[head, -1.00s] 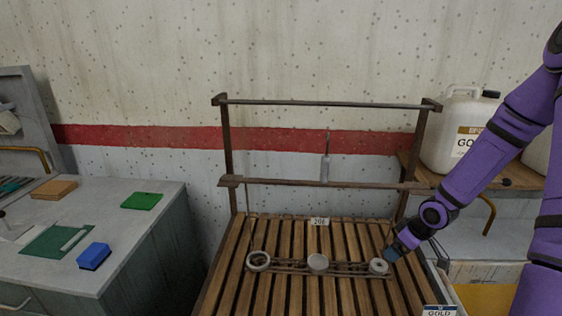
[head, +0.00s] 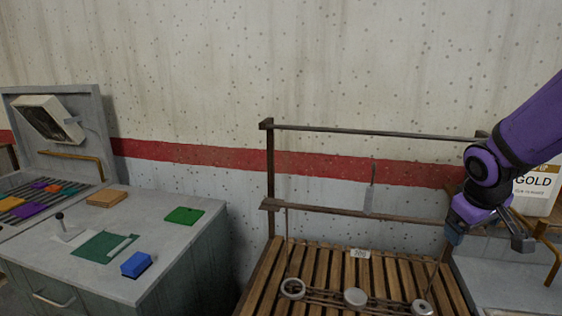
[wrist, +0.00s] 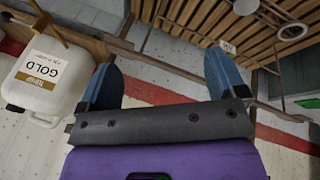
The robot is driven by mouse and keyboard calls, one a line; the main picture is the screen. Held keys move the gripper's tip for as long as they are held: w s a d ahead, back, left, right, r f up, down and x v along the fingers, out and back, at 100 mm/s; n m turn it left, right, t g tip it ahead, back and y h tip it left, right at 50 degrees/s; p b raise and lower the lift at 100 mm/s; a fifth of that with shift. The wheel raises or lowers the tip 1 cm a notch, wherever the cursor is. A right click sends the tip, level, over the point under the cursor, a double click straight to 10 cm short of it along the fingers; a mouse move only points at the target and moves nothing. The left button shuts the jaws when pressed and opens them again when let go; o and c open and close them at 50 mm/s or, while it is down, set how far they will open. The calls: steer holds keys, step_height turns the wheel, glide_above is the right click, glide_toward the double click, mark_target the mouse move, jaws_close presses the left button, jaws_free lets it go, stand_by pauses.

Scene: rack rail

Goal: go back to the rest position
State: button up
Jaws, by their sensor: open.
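My gripper (head: 455,234) is raised at the right end of the rack frame in the head view, in front of the wall. In the wrist view my gripper (wrist: 158,62) has its two blue fingers wide apart with nothing between them. The dark metal rack (head: 375,132) has two rails above a slatted wooden bench (head: 262,290). A thin grey piece (head: 371,195) stands upright at the lower rail. On the slats are a ring-shaped piece (head: 292,288), a round disc (head: 355,297) and another round piece (head: 422,307).
A white jug labelled GOLD (wrist: 38,85) stands on the right, partly hidden behind my arm in the head view. A grey counter (head: 165,225) at left holds a blue block (head: 136,264), green pieces and a brown board (head: 106,198). Bare wall rises above the rack.

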steer(key=s+a+r+m+y, duration=0.1)
steer(key=s+a+r, duration=0.4)
steer(key=s, duration=0.3)
steer(key=s+a+r+m+t+y, duration=0.1)
steer(key=s+a+r+y, duration=0.1)
steer(key=s+a+r, duration=0.3)
steer(key=s+r, duration=0.2)
steer(key=s, duration=0.1)
steer(key=shift+s+t, duration=0.25)
steer(key=shift+t, duration=0.05)
